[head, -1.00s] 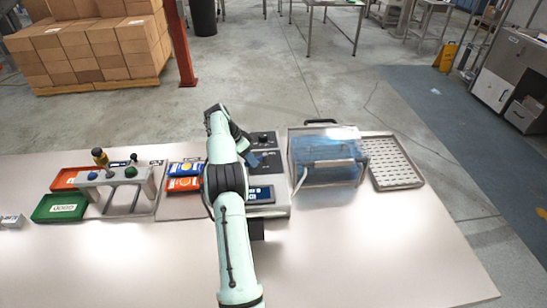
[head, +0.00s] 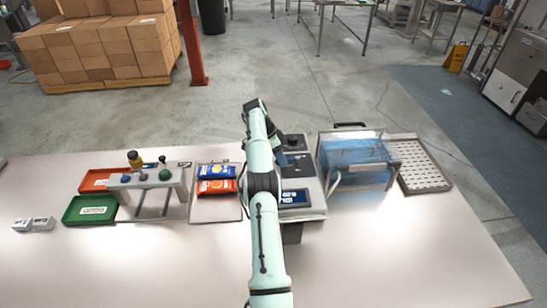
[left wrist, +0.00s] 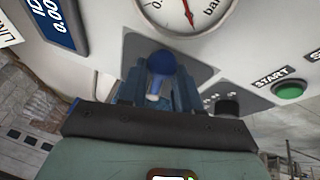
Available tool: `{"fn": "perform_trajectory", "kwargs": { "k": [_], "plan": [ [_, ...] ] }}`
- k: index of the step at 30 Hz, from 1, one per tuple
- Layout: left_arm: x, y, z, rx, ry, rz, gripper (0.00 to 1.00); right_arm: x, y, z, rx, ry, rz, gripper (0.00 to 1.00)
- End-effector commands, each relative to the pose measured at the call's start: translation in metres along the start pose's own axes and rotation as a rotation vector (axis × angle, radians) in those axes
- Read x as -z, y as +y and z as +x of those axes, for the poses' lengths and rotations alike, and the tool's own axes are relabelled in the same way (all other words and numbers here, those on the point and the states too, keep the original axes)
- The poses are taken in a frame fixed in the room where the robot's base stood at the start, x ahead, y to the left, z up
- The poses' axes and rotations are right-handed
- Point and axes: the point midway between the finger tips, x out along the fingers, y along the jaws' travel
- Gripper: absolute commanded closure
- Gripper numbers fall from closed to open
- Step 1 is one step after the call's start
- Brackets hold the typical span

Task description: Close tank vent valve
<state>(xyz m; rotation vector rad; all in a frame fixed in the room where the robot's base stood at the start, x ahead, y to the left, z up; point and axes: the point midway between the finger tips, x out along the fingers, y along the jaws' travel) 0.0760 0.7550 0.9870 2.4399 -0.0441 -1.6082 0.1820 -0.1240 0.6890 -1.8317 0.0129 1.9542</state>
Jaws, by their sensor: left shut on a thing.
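The grey machine (head: 312,208) stands mid-table in the head view, partly behind my left arm. In the left wrist view its sloping panel has a blue ball-ended handle (left wrist: 161,62) on a pale stem, apparently the vent valve. My left gripper (left wrist: 158,88) has its blue fingers on both sides of this handle, closed on it. The handle's base is hidden by the fingers. My right gripper is not in view.
The panel also carries a pressure gauge (left wrist: 190,8), a black knob (left wrist: 228,107) and a green START button (left wrist: 290,91). A clear-covered blue tank (head: 355,158) and a perforated tray (head: 420,170) stand to the right.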

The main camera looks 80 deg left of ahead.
Motion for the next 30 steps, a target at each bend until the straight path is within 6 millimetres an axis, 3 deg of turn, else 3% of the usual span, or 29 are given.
{"fn": "perform_trajectory", "kwargs": {
  "k": [17,18,20,30],
  "plan": [
    [0.0065,0.0000,0.0014,0.001,-0.007,0.014,1.00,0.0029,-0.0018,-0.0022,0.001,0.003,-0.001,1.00],
    [0.0065,0.0001,0.0014,0.001,-0.007,0.014,0.64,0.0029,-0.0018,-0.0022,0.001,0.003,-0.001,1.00],
    [0.0066,0.0002,0.0014,0.001,-0.007,0.014,0.45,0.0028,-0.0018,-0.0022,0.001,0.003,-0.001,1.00],
    [0.0056,0.0003,0.0017,-0.001,-0.006,0.013,0.43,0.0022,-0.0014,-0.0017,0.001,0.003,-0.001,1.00]
  ]
}}
